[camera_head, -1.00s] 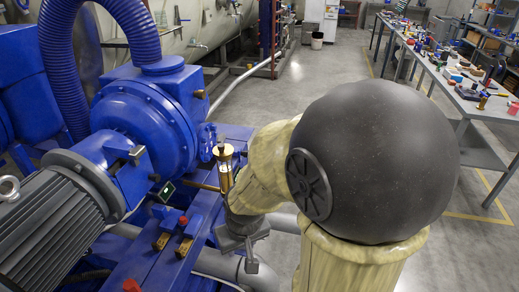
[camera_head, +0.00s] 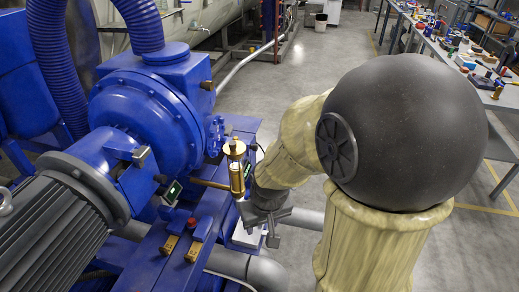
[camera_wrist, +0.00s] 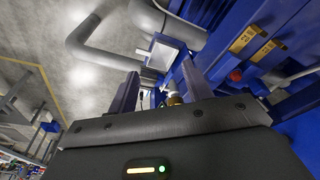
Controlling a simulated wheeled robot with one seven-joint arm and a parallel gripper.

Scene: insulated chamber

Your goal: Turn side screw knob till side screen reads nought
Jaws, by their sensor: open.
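A brass upright fitting with a round knob-like top (camera_head: 234,149) stands on the blue pump's side pipe. A small dark screen (camera_head: 172,193) with faint green marks sits left of it, and another small screen (camera_head: 248,170) shows just right of the brass body. I cannot read either one, nor tell which is the side screen. My gripper (camera_head: 270,227) is open and empty, just right of and below the brass fitting. In the wrist view my gripper (camera_wrist: 160,76) has its two fingers apart, with a brass round part (camera_wrist: 174,98) low between them, partly hidden by the gripper body.
The blue pump (camera_head: 145,115) and its ribbed grey motor (camera_head: 60,225) fill the left. Yellow-tagged blocks (camera_head: 170,243) and a red knob (camera_head: 192,223) sit on the blue frame. Grey pipes (camera_wrist: 110,60) run near the fingers. A cluttered bench (camera_head: 450,55) stands far right beyond open floor.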

